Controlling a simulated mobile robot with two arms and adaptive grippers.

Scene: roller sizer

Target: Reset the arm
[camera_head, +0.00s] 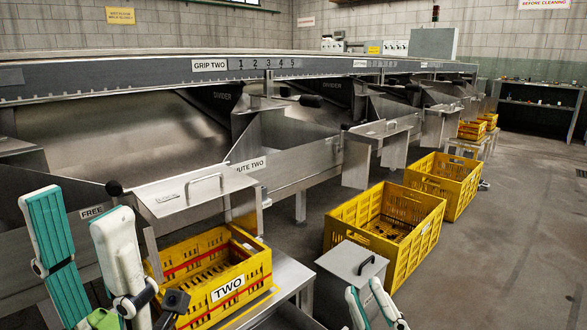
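My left gripper (75,205) is at the lower left, close to the camera. Its two white and teal fingers point up and stand well apart with nothing between them. My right gripper (364,288) is at the bottom edge, right of the middle. Its two smaller-looking fingers also point up and stand apart, with nothing seen between them. The rest of it is cut off by the frame. The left gripper stands to the left of the yellow crate marked TWO (228,290); I cannot tell the gap in depth.
A long steel roller sizer (155,72) fills the back left, with chutes and hinged flaps (190,190). Large yellow crates (420,240) (462,190) stand on the floor to the right. A grey plate with a black handle (352,262) is near the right gripper. The floor (530,240) at right is clear.

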